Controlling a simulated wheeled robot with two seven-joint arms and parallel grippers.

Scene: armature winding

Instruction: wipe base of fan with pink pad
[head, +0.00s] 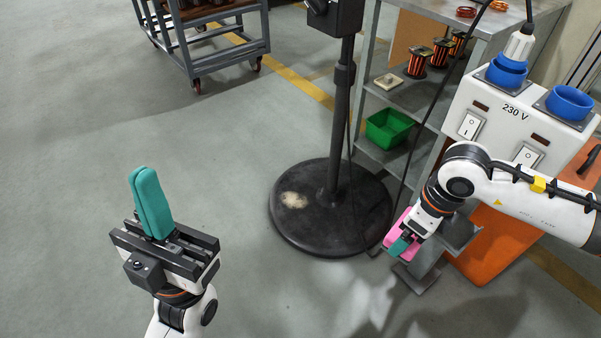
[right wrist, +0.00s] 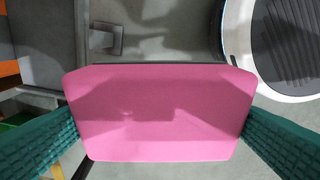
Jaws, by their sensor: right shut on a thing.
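The fan's base (head: 330,232) is a round black disc on the floor. A pale dusty patch (head: 294,200) lies on its left part, and a black pole (head: 340,130) rises from it. My right gripper (head: 402,243) is shut on the pink pad (head: 397,228), just right of the base. In the head view, I cannot tell the pad's height or whether it touches anything. In the right wrist view the pad (right wrist: 160,115) is held flat between both teal fingers. My left gripper (head: 152,203) is at the lower left, its teal fingers together and empty, away from the fan.
A grey shelf unit (head: 405,95) with a green bin (head: 390,128) and copper coils stands behind the right arm. A white 230 V socket box (head: 515,115) and an orange panel (head: 500,240) are at right. A grey cart (head: 215,60) stands at the back. Floor at left is clear.

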